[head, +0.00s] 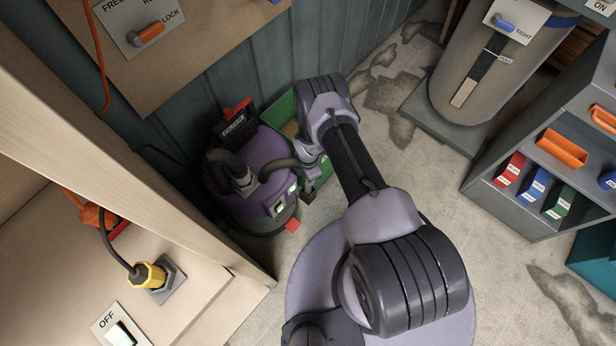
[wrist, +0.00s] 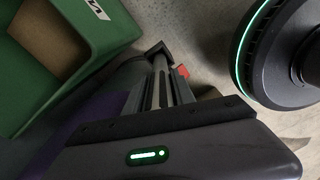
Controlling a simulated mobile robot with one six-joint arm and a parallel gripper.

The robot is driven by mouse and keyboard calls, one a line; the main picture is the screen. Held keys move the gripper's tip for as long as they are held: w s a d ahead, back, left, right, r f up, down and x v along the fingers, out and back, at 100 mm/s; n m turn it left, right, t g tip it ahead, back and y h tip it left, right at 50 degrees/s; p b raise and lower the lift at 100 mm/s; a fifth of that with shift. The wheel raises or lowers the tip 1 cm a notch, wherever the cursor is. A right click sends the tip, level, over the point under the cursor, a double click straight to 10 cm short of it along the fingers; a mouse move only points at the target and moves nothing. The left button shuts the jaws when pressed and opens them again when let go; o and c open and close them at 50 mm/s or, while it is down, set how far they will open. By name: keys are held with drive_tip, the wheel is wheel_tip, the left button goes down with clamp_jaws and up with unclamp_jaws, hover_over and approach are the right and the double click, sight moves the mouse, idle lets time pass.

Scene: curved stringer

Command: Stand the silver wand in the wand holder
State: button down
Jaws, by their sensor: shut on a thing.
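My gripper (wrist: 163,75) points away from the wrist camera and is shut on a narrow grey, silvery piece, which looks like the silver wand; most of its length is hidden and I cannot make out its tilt. I cannot clearly pick out the wand holder in either view.
The purple vacuum cleaner (head: 255,170) with its dark hose stands left of my gripper. A green open bin (head: 284,110) is behind it, and also shows in the wrist view (wrist: 105,30). A wooden bench (head: 205,300) is at left, a grey shelf (head: 490,205) at right.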

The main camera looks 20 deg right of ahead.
drive_tip(key=shift+f, duration=0.15)
drive_tip(key=c, duration=1)
unclamp_jaws()
drive_tip(key=shift+c, duration=0.2)
